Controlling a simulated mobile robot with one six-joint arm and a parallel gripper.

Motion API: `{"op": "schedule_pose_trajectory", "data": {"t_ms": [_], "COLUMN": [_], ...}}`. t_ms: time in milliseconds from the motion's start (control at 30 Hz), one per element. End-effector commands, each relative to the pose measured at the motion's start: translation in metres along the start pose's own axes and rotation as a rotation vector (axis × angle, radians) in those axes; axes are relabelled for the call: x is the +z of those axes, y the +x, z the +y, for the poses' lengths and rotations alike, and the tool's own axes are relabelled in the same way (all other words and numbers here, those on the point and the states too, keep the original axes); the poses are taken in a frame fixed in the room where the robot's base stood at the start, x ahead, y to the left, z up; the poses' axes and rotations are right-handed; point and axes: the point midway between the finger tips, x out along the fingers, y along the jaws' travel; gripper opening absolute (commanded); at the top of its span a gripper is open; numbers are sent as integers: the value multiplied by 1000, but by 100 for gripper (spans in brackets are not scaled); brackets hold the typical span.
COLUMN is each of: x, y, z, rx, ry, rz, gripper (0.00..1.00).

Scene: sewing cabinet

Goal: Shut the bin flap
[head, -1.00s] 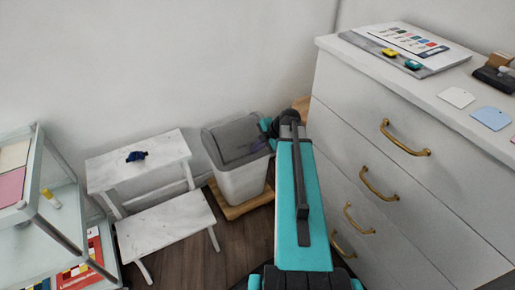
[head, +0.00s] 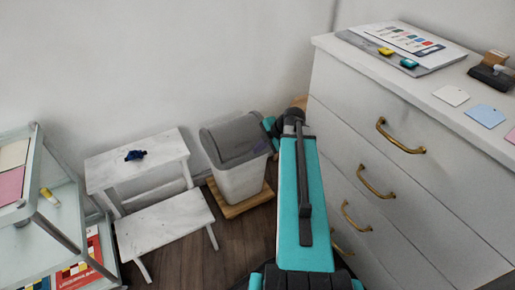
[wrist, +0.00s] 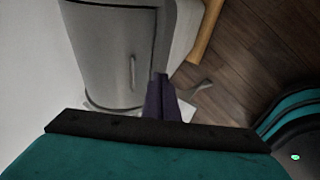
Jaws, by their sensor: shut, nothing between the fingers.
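The bin (head: 240,180) is a pale box with a grey lid, standing in the corner beside the drawers. Its grey flap (head: 236,135) looks about level with the lid rim, with a thin dark seam along its edge. In the wrist view the flap (wrist: 112,50) fills the upper left, with a small raised bar on it and a dark line around its edge. My gripper (head: 261,146) is at the right side of the lid. Its purple fingers (wrist: 161,80) are shut and empty, their tips by the flap's edge. I cannot tell whether they touch it.
The bin stands on a wooden board (head: 236,210). A white step stool (head: 165,225) with a dark blue item (head: 135,155) is at left, beside a glass-shelved cart (head: 60,210). The white drawer cabinet (head: 335,105) is close on the right of my arm.

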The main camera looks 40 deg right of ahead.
Motion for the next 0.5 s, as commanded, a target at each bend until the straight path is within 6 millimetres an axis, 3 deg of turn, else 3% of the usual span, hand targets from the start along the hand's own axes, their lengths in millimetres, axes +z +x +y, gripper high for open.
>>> {"op": "schedule_pose_trajectory", "data": {"t_ms": [400,500], "x": [0,1], "y": [-65,-70], "z": [-30,-32], "rx": [0,-2], "ry": [1,0], "rz": [-1,2], "gripper": [0,0]}}
